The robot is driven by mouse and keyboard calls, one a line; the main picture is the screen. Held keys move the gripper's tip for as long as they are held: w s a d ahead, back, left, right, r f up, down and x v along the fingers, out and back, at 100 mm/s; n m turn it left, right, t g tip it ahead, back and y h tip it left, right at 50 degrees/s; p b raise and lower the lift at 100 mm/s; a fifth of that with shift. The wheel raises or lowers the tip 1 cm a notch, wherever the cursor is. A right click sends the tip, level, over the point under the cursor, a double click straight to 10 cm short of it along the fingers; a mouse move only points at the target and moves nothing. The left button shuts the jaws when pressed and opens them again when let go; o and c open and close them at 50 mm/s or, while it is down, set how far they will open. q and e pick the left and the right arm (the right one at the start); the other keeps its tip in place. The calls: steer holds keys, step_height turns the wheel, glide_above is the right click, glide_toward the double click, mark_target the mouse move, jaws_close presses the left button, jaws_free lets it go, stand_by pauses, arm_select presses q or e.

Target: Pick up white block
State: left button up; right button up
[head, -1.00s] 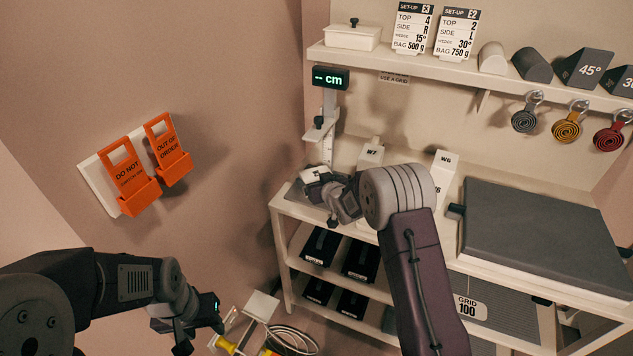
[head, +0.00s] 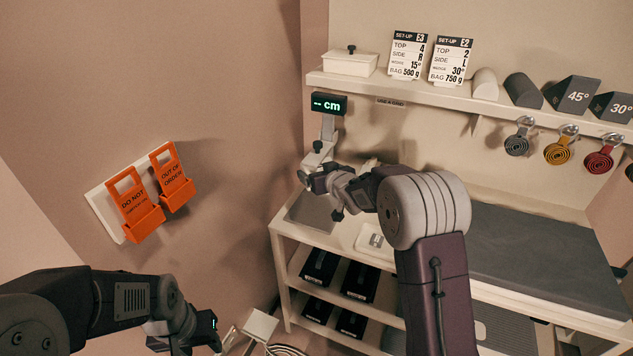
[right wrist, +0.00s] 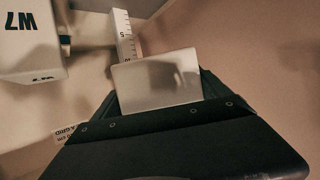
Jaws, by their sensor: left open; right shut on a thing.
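My right gripper (head: 312,180) is shut on a pale, smooth white block (right wrist: 158,80), which shows between its fingers in the right wrist view. In the head view only a small pale part of it shows at the gripper's left end, above a bare grey plate (head: 310,213) on the bench corner. Another white block marked W7 (right wrist: 30,38) stands apart at the upper left of the right wrist view; my right arm seems to hide it in the head view. My left gripper (head: 205,338) is low at the bottom left, open and partly cut off.
A height gauge with a green "cm" display (head: 329,104) stands close behind my right gripper. A shelf (head: 450,99) with cards, wedges and hanging tapes runs above. A dark pad (head: 545,260) fills the bench's right. Orange tags (head: 133,204) hang on the left wall.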

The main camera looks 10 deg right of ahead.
steer(key=s+d+p, duration=0.2)
steer(key=s+d, duration=0.8)
steer(key=d, duration=0.5)
steer(key=shift+s+d+f, duration=0.2)
steer(key=shift+s+d, duration=0.1)
steer(key=shift+d, duration=0.05)
